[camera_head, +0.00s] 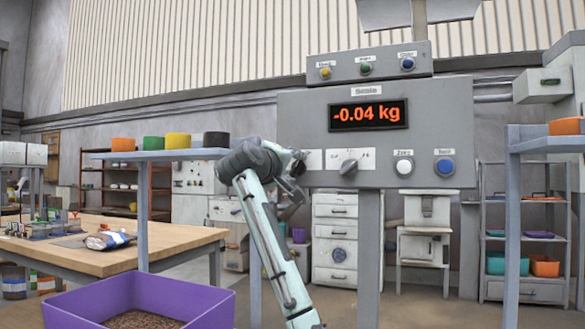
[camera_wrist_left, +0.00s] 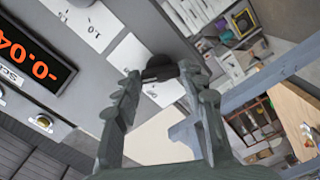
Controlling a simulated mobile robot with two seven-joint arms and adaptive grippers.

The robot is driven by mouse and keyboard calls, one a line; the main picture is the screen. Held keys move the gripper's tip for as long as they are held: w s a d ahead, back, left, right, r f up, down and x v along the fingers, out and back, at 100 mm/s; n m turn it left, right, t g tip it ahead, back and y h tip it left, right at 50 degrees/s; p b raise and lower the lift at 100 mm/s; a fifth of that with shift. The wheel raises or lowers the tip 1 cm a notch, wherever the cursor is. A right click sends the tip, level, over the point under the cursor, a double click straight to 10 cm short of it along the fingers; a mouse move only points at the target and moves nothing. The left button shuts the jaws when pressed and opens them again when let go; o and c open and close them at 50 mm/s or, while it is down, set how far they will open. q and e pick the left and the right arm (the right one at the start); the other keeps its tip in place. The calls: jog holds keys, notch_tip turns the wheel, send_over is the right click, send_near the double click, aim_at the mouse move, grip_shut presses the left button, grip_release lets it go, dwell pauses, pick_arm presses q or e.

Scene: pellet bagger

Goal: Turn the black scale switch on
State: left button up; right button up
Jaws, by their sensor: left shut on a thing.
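The black scale switch (camera_wrist_left: 159,67) shows in the left wrist view, on a white plate on the grey scale panel (camera_head: 300,120). My left gripper (camera_wrist_left: 160,76) has its two fingers on either side of the switch, shut on it. The red display (camera_head: 368,115) is lit and reads -0.04 kg. My right gripper is in neither view.
To the right on the panel are a grey rotary knob (camera_head: 349,163), a white button (camera_head: 404,167) and a blue button (camera_head: 445,167). A purple bin (camera_head: 95,300) with brown pellets stands at lower left, by a wooden table (camera_head: 165,240). A shelf post (camera_head: 512,230) stands at right.

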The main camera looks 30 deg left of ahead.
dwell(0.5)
pick_arm(q)
jog(key=o, duration=1.2)
jog(key=shift+c, duration=0.2)
jog(key=shift+s, duration=0.1)
jog(key=v, duration=1.1)
jog(key=shift+s, duration=0.4)
jog(key=shift+f, duration=0.1)
